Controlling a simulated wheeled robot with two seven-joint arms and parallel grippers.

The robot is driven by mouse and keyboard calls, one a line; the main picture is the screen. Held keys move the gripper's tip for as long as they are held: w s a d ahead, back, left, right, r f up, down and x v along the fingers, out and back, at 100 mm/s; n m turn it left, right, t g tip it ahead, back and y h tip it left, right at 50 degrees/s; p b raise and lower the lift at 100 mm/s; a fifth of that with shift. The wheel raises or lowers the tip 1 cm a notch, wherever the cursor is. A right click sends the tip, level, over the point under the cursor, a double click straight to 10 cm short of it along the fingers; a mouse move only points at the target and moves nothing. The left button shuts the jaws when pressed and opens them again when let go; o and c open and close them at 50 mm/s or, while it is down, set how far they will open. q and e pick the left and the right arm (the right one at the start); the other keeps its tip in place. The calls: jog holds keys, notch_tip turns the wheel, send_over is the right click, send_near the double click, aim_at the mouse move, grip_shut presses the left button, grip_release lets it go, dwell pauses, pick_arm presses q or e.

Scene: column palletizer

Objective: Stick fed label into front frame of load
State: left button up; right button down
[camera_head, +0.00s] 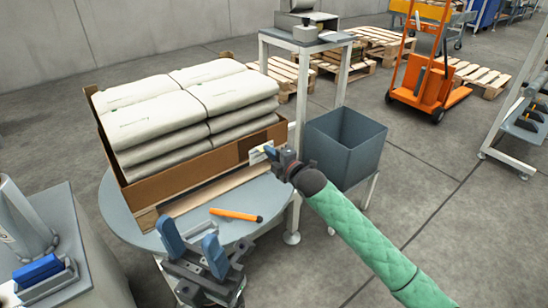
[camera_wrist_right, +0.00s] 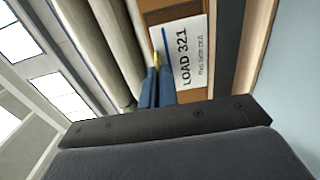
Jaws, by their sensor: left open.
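The load is several white sacks (camera_head: 160,122) stacked in a low cardboard tray (camera_head: 200,172) on a pallet. The white label (camera_head: 258,155) is at the right end of the tray's front wall; in the right wrist view the label (camera_wrist_right: 187,62) reads "LOAD 321" and lies close over brown cardboard. My right gripper (camera_head: 272,152) has its blue fingers (camera_wrist_right: 157,88) close together at the label's edge, seemingly pinching it. A bit of yellow shows at the fingertips; the frame is mostly hidden. Contact with the cardboard cannot be told. My left gripper (camera_head: 192,247) is open and empty in front of the tray.
An orange-handled tool (camera_head: 236,215) lies on the round grey table (camera_head: 122,212) between the left gripper and the pallet. A grey bin (camera_head: 343,145) stands right of the load. A stand with a machine (camera_head: 306,32) is behind. A grey cabinet (camera_head: 85,275) is at the left.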

jog(key=shift+p+x, duration=0.55)
jog(key=shift+x, duration=1.65)
jog(key=shift+p, duration=0.45)
jog(key=shift+w+a, duration=0.15)
jog(key=shift+w, duration=0.15)
dwell(0.5)
jog(key=c, duration=1.6)
grip_release()
